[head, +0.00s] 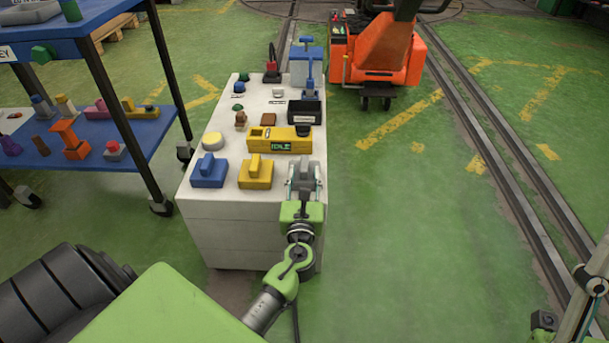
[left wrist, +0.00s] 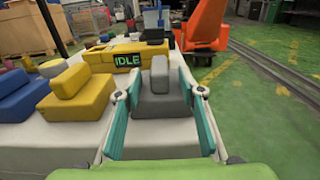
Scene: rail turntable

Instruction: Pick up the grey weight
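The grey weight (left wrist: 162,104) is a block with a raised grip on top, standing on the white cabinet top (head: 228,113). In the head view it sits at the near right corner, partly hidden by my left gripper (head: 303,182). In the left wrist view, the teal fingers of my left gripper (left wrist: 160,100) are spread, one on each side of the weight. The gripper looks open, with the weight between or just beyond its fingertips. Contact cannot be made out. Part of my right arm shows at the lower right edge of the head view; its gripper's state is unclear.
A yellow weight (head: 256,172) and a blue weight (head: 209,170) stand to the left. A yellow device (head: 265,139) reading IDLE lies behind. A black bin (head: 304,112) is farther back. An orange vehicle (head: 380,52) stands beyond; green floor is free at right.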

